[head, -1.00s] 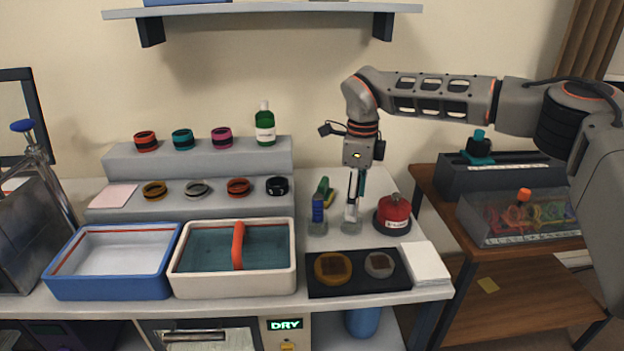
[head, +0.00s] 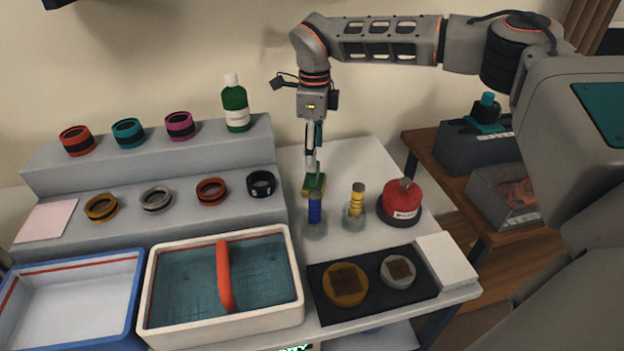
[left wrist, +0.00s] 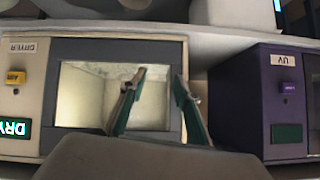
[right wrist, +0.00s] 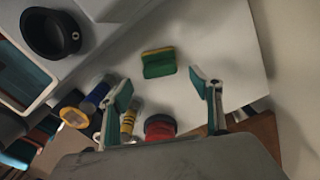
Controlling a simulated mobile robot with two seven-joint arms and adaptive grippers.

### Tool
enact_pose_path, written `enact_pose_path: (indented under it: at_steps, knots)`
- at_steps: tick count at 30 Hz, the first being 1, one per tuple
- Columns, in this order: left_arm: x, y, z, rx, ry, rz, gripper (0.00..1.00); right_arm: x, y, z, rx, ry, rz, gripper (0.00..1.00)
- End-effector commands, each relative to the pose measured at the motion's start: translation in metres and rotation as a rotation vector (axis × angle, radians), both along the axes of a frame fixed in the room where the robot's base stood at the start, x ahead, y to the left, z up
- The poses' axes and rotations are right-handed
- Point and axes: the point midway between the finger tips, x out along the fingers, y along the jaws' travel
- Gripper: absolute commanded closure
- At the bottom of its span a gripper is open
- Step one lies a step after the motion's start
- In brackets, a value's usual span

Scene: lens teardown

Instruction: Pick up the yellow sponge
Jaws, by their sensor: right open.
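The sponge (head: 314,188), green with a thin yellow layer, lies on the white table behind the blue and yellow bottles. In the right wrist view the sponge (right wrist: 159,64) lies ahead of the fingertips, with clear space around it. My right gripper (head: 314,158) points down at the sponge in the head view, and its fingers hide part of the view there. In its own wrist view the right gripper (right wrist: 164,88) is open and empty. My left gripper (left wrist: 158,80) is open and empty in front of the dryer; it is outside the head view.
Blue (head: 315,212) and yellow (head: 356,205) bottles and a red container (head: 400,202) stand in front of the sponge. A grey stepped stand (head: 232,205) with rings is at left. The cream tray (head: 151,290) and black mat (head: 330,310) are nearer. The dryer (left wrist: 115,38) faces the left gripper.

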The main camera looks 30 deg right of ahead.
Motion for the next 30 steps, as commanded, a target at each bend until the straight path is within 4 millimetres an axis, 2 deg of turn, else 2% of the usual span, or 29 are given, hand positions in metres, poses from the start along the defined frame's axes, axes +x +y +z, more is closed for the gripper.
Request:
enact_pose_path:
  at_steps: [5, 12, 20, 21, 24, 26, 30]
  knots:
    - [-0.006, 0.0, -0.006, 0.002, 0.012, -0.001, 0.68, -0.001, 0.0, -0.015, 0.0, 0.002, 0.001, 0.36]
    - [-0.002, 0.003, -0.008, 0.009, 0.005, 0.001, 0.68, -0.003, 0.0, -0.05, 0.0, 0.002, 0.001, 0.36]
    - [0.01, 0.004, 0.002, 0.011, -0.021, 0.003, 0.68, -0.002, 0.0, -0.054, 0.0, -0.001, 0.0, 0.36]
    - [0.011, 0.004, 0.003, 0.01, -0.023, 0.002, 0.68, -0.002, 0.0, -0.054, 0.0, -0.001, 0.0, 0.39]
    - [0.011, 0.004, 0.003, 0.01, -0.023, 0.002, 0.68, -0.002, 0.0, -0.054, 0.0, -0.001, 0.0, 0.65]
    - [0.01, 0.004, 0.003, 0.011, -0.022, 0.002, 0.68, -0.002, 0.0, -0.054, 0.0, -0.001, 0.0, 0.78]
    - [0.007, 0.004, -0.001, 0.01, -0.014, 0.002, 0.68, -0.002, 0.0, -0.054, 0.001, -0.001, 0.001, 0.81]
